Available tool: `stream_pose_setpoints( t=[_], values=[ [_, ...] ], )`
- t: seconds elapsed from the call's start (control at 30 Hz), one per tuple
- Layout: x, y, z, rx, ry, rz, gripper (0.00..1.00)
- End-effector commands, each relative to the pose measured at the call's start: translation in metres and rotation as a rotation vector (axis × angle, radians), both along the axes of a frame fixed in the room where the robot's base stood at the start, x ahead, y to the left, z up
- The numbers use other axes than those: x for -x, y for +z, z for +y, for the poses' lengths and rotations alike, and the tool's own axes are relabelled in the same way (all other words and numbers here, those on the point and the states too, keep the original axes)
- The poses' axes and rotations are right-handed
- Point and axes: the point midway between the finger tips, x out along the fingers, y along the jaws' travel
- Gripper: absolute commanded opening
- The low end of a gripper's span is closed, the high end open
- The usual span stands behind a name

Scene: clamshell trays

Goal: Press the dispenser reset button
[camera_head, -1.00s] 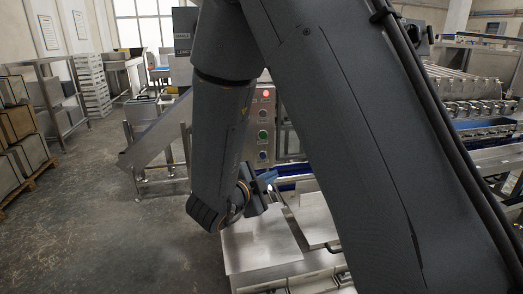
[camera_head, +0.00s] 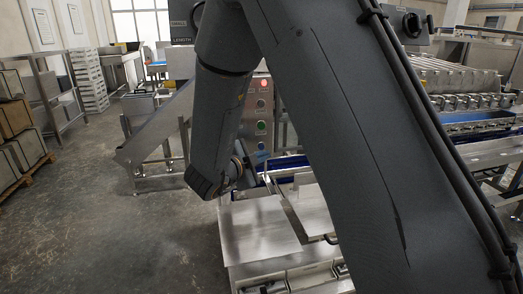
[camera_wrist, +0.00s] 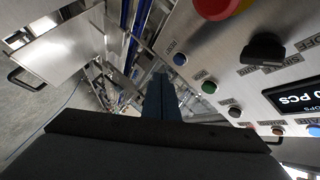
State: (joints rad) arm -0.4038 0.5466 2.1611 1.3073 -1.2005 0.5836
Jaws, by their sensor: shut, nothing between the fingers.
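A steel control panel (camera_head: 249,116) stands behind my arm, with a lit red light (camera_head: 263,83), a green button (camera_head: 261,127) and a blue button (camera_head: 260,146). In the wrist view the same kind of panel face fills the right side, with a blue button (camera_wrist: 180,59), a green button (camera_wrist: 209,87) and a black button (camera_wrist: 235,112) in a slanting row. In the head view my wrist partly hides the gripper.
The panel also carries a large red knob (camera_wrist: 214,7), a black selector (camera_wrist: 263,48) and a lit display (camera_wrist: 297,94). A steel-topped table (camera_head: 258,232) lies below my wrist. A conveyor machine (camera_head: 470,95) stands right. Open floor (camera_head: 110,225) lies left.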

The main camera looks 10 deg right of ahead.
Motion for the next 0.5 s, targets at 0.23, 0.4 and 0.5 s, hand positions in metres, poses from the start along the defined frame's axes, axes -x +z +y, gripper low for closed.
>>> stream_pose_setpoints(
  t=[0.23, 0.4, 0.5],
  values=[
    [-0.017, -0.001, 0.0, 0.0, 0.001, 0.001, 0.0],
    [-0.019, 0.0, 0.0, 0.0, 0.001, 0.001, 0.0],
    [-0.019, 0.0, 0.0, 0.0, 0.001, 0.001, 0.0]
  ],
)
